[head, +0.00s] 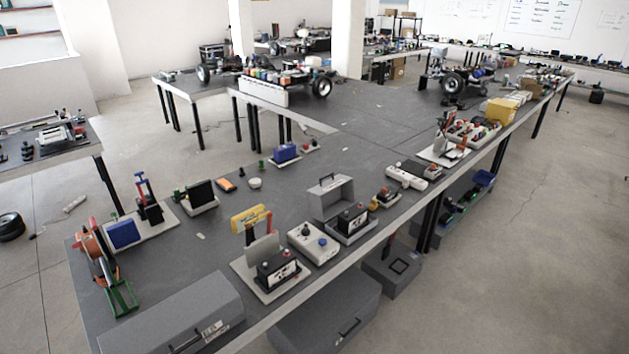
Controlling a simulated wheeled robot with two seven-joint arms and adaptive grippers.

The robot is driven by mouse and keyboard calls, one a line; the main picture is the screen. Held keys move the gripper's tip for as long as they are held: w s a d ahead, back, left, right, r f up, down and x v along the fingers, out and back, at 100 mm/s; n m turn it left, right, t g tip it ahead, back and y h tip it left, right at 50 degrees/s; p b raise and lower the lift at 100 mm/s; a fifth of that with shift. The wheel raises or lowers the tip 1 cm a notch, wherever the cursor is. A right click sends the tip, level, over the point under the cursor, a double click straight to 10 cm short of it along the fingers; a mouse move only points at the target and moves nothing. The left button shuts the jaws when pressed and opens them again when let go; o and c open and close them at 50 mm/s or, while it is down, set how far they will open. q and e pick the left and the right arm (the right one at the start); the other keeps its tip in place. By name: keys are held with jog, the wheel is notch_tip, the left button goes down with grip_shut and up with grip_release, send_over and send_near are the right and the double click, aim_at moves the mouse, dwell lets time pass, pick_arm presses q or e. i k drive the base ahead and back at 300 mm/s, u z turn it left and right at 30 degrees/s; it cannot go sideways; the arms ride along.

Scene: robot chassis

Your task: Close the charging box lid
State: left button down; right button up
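A grey box with its lid (330,199) raised stands near the right edge of the long table, in the middle of the head view. It looks like the charging box. The lid has a handle on top and stands up behind the low base (345,238). A black block (353,219) sits in the base. Neither of my grippers is in view, and nothing touches the lid.
The grey table (250,207) fills the middle. A white control box (313,243) and a black device (278,269) with an upright panel stand in front of the box. A closed grey toolbox (175,318) lies at the near edge. Concrete floor (520,260) is free on the right.

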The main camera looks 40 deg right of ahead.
aim_at(333, 195)
jog(key=z, duration=1.6)
